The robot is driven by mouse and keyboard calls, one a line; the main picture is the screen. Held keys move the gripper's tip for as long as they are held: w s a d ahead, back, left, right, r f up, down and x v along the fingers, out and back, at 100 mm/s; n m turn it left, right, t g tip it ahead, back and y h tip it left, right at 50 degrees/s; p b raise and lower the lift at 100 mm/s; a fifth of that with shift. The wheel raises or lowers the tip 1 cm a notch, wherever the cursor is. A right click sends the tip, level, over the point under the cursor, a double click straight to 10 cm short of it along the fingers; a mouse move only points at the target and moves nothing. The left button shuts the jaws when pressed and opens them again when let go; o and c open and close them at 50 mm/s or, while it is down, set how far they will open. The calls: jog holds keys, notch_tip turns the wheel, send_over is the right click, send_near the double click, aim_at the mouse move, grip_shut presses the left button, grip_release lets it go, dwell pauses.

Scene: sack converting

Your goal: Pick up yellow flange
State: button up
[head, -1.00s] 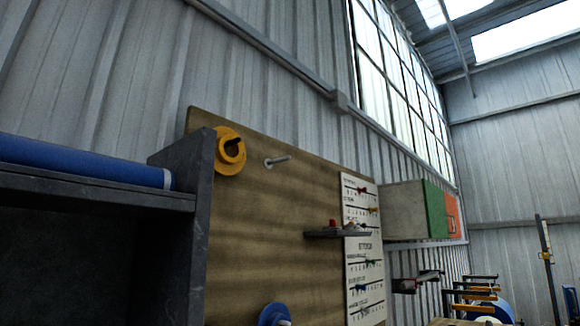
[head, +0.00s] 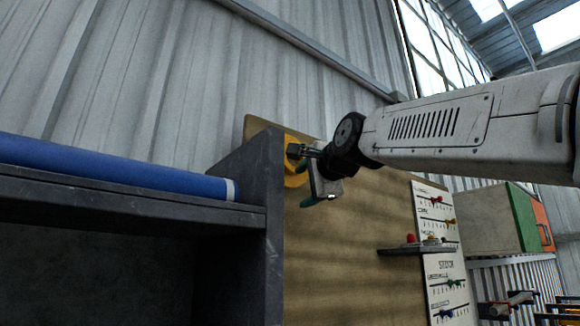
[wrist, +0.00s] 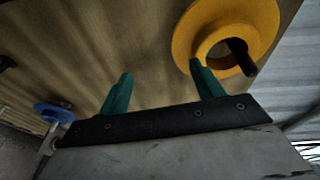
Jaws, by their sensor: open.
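The yellow flange (wrist: 205,25) hangs on the wooden board, with a dark peg (wrist: 246,62) in its hole. In the head view the yellow flange (head: 292,180) is mostly hidden behind my gripper and the shelf's side. My gripper (head: 304,184) is in front of the board by the flange. In the wrist view my gripper (wrist: 162,87) is open, with two green fingers apart and nothing between them. The right finger overlaps the flange's lower left rim in the picture; I cannot tell if they touch.
A blue flange (wrist: 55,112) is at the left in the wrist view. A dark shelf unit (head: 262,215) with a blue roll (head: 110,170) stands left of the board. A small ledge (head: 415,250) and a white label panel (head: 437,245) are at the right.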

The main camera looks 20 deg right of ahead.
aim_at(294, 175)
jog(key=r, duration=0.1)
jog(key=w+r+m+t, duration=0.1)
jog(key=r, duration=0.1)
jog(key=shift+r, duration=0.25)
jog(key=w, duration=0.4)
jog(key=w+a, duration=0.1)
jog(key=w, duration=0.2)
jog(key=shift+r, duration=0.1)
grip_shut()
jog(key=shift+r, duration=0.15)
